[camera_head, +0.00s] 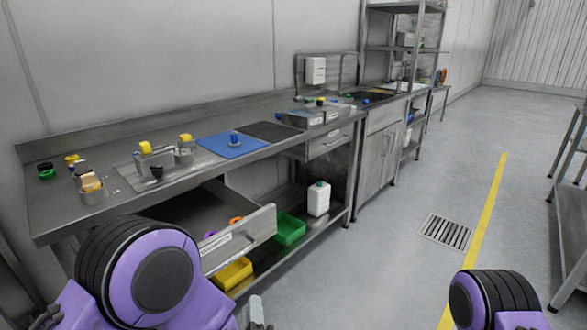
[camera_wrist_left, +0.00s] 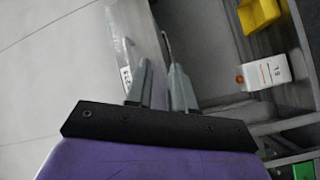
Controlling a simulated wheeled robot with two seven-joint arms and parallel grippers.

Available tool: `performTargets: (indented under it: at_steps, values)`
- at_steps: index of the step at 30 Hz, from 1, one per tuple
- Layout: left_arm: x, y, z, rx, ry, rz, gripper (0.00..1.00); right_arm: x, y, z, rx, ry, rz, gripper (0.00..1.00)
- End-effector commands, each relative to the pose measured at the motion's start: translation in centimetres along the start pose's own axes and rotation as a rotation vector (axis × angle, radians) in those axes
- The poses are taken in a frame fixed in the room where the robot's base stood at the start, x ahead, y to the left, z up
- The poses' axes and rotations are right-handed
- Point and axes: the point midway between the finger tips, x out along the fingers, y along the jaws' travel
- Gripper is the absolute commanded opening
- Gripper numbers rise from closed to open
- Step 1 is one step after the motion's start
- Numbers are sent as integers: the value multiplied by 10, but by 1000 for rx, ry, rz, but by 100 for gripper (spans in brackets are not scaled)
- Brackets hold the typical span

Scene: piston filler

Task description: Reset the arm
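My left gripper (camera_head: 257,308) shows at the bottom of the head view, below and in front of the pulled-out drawer (camera_head: 242,238). In the left wrist view its two grey fingers (camera_wrist_left: 160,84) stand apart with a gap between them, and I see nothing gripped. The labelled drawer front (camera_wrist_left: 128,40) shows beyond the fingers; whether they touch it I cannot tell. My left arm's purple and black joint hides part of the bench front. My right arm shows only as a purple and black joint at the lower right; its gripper is out of view.
The steel bench (camera_head: 120,205) carries a blue mat (camera_head: 231,146), a dark mat (camera_head: 271,131) and metal parts. The lower shelf holds a yellow bin (camera_head: 233,273), a green bin (camera_head: 289,229) and a white bottle (camera_head: 318,199). Floor to the right is clear around a drain grate (camera_head: 446,232).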

Motion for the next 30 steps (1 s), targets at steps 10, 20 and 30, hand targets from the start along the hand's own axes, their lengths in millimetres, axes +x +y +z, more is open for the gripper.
performTargets:
  at_steps: [10,20,30]
  values:
    - [-154,-204,-99,730,-741,-753,23,-82,7,-34,0,0,0,43]
    - [-227,-233,-151,755,-805,-977,23,-104,9,-43,0,0,0,43]
    - [-225,-234,-149,754,-802,-972,23,-103,9,-42,0,0,0,43]
